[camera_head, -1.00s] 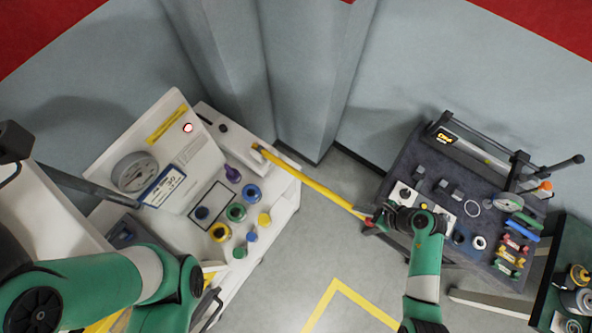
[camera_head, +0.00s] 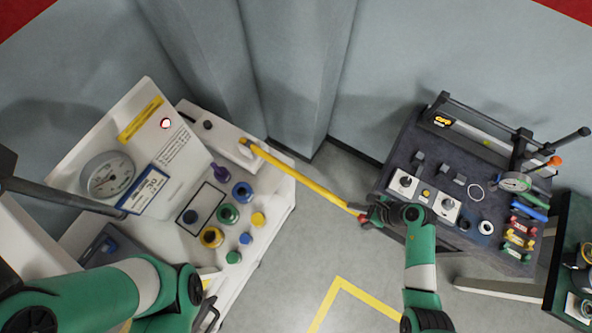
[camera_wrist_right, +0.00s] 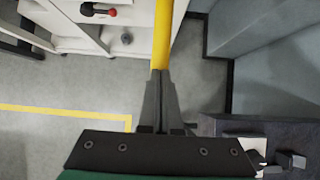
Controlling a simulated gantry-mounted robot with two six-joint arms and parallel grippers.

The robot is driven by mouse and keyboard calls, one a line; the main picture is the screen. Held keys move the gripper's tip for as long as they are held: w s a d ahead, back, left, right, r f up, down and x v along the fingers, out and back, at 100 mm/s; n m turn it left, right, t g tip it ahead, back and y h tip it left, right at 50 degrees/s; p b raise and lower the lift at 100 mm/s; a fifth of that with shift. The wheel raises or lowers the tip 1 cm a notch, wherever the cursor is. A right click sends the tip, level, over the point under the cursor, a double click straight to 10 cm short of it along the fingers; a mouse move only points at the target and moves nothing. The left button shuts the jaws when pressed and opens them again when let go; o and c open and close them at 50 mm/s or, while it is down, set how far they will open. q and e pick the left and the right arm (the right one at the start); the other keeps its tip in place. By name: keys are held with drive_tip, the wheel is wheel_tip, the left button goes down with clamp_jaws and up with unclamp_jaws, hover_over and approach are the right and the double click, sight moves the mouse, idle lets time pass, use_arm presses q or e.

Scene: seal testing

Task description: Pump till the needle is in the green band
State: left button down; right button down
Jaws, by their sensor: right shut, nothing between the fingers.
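The yellow pump lever (camera_head: 300,178) slants from a white mount on the left bench out over the floor gap. My right gripper (camera_head: 364,217) is at its outer end, and its fingers show shut in the right wrist view (camera_wrist_right: 158,95). The lever (camera_wrist_right: 162,35) runs on beyond the fingertips there; I cannot tell whether they touch. A round dial gauge (camera_head: 107,176) is on the left bench's sloped panel, with a lit red lamp (camera_head: 166,123). Its needle and any green band are too small to read.
The left bench (camera_head: 272,222) carries several coloured rings and plugs and a purple fitting (camera_head: 220,172). The dark right bench (camera_head: 398,160) holds a small gauge (camera_head: 515,181), coloured parts and a handled frame. Open floor with a yellow line (camera_head: 338,280) lies between.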

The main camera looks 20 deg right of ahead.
drive_tip(key=shift+f, duration=0.4)
drive_tip(key=shift+s, duration=0.1)
wheel_tip(320, 180, up, 14)
drive_tip(key=p, duration=1)
drive_tip(key=shift+f+b, duration=3.6)
drive_tip(key=shift+f, duration=1.5)
wheel_tip(320, 180, up, 17)
drive_tip(key=s+d+p, duration=0.2)
drive_tip(key=p, duration=0.5)
drive_tip(key=shift+s+d, duration=0.2)
